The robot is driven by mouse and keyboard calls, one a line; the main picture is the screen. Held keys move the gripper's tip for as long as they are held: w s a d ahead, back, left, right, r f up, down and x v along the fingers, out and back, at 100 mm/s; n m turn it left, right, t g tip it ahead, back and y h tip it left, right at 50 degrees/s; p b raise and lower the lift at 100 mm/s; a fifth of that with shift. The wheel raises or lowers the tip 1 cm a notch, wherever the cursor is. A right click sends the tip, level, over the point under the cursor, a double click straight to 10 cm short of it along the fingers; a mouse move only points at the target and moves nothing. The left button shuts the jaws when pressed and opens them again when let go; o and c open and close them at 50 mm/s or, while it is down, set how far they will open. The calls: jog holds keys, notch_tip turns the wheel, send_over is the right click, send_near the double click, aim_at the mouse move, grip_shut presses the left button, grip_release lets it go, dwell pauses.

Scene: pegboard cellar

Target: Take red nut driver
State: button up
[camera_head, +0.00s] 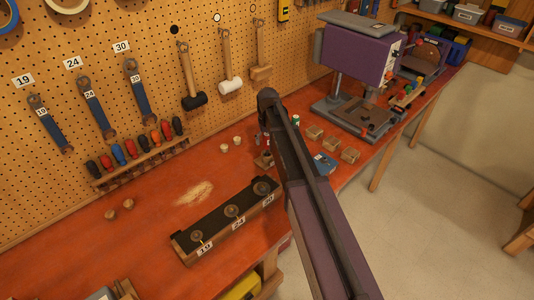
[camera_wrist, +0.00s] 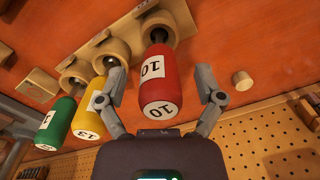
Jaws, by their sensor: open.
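The red nut driver (camera_wrist: 158,78), its handle marked 10 on a white band and on the end, sits with its shaft toward a round wooden socket (camera_wrist: 157,27). My gripper (camera_wrist: 162,74) is open, with one finger on each side of the red handle; I see a gap on the right and a smaller one on the left. A yellow nut driver (camera_wrist: 93,110) marked 13 is close beside the left finger. A green nut driver (camera_wrist: 58,122) is farther left.
On the orange bench (camera_head: 150,225) stands a block with round pieces marked 19, 24 and 30 (camera_head: 180,252). A drill press (camera_head: 355,60) stands farther right. Wrenches (camera_head: 92,100), mallets (camera_head: 190,80) and a screwdriver rack (camera_head: 135,165) are on the pegboard (camera_head: 100,45).

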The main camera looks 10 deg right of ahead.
jog(key=shift+f+b, duration=0.4)
jog(key=shift+f, duration=0.25)
grip_shut()
